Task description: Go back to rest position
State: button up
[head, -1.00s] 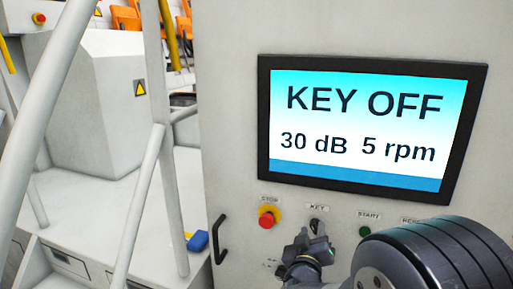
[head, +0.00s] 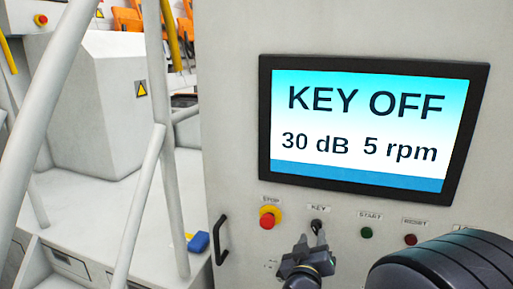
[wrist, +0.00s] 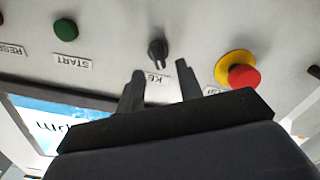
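My gripper (head: 311,243) is in front of the control panel, just below the key switch (head: 316,226). In the wrist view my gripper (wrist: 159,80) has its two dark fingers spread apart with nothing between them. The black key switch (wrist: 158,51) shows beyond the fingertips, clear of them. The screen (head: 360,128) reads KEY OFF, 30 dB, 5 rpm. The dark wrist and arm of mine fill the lower right of the head view.
A red stop button on a yellow base (head: 268,217) is left of the key. A green start button (head: 367,232) and a red reset button (head: 410,239) are to its right. A black handle (head: 221,240) and white railings (head: 140,195) stand at left.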

aim_at(317, 229)
jog(key=v, duration=0.6)
jog(key=p+x, duration=0.1)
jog(key=x, duration=0.9)
jog(key=shift+w+d, duration=0.15)
jog(key=shift+w, duration=0.05)
jog(key=shift+w+f+m, duration=0.1)
jog(key=shift+m, duration=0.3)
jog(key=shift+s+m+b, duration=0.2)
jog(key=shift+m+b, duration=0.2)
jog(key=shift+m, duration=0.5)
jog(key=m, duration=0.3)
jog(key=shift+d+b, duration=0.1)
jog(key=shift+b, duration=0.3)
jog(key=m, duration=0.6)
jog(key=shift+d+m, duration=0.15)
jog(key=shift+m, duration=0.15)
jog(key=b+v, duration=0.1)
jog(key=v, duration=0.9)
jog(key=shift+s+b, duration=0.2)
jog(key=shift+b, duration=0.2)
